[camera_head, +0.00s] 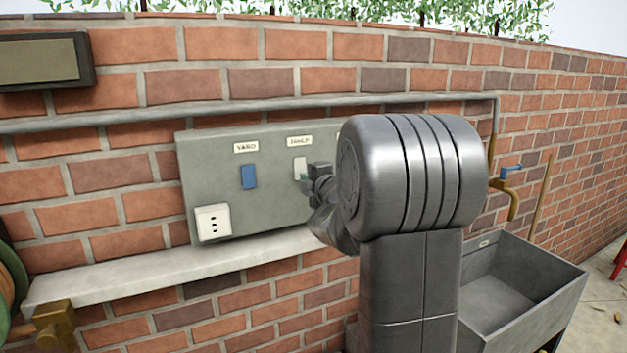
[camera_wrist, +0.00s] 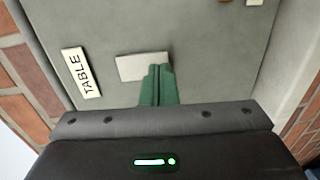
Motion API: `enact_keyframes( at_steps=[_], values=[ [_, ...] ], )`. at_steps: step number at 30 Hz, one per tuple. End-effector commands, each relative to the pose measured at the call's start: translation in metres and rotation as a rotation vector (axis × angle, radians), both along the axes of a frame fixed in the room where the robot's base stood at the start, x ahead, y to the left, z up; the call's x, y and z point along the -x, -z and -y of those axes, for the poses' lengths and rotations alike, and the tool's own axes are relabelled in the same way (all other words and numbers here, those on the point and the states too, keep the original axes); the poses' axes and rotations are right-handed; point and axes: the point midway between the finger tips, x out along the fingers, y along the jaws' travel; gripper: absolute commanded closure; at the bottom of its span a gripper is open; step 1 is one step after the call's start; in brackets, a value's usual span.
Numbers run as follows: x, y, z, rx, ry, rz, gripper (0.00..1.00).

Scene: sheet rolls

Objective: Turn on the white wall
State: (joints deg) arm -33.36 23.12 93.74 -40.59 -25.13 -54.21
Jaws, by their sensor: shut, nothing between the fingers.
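A white wall switch (camera_head: 299,166) is set in a grey panel (camera_head: 215,170) on the brick wall, under a label (camera_head: 300,141). In the wrist view the label reads TABLE (camera_wrist: 82,73), beside the white switch (camera_wrist: 130,67). My gripper (camera_head: 304,184) is at the lower part of this switch. Its green fingers (camera_wrist: 159,68) are together and empty, and their tips overlap the switch's edge in the wrist view. I cannot tell whether they touch it. The fingers hide part of the switch, and its on or off state is unclear.
A blue switch (camera_head: 248,176) under a YARD label (camera_head: 246,147) sits to the left. A white socket (camera_head: 213,222) is below it. A pale ledge (camera_head: 150,272) runs under the panel. My arm hides the panel's right side. A grey sink (camera_head: 510,285) and brass tap (camera_head: 508,195) are at right.

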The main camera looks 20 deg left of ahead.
Motion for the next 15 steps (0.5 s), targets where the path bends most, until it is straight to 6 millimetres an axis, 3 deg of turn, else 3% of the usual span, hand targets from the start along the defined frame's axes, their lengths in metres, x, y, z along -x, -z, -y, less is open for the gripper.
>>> enact_keyframes(
  at_steps=[15],
  values=[
    [-0.0039, 0.0023, -0.0045, -0.001, 0.000, 0.001, 1.00]
  ],
)
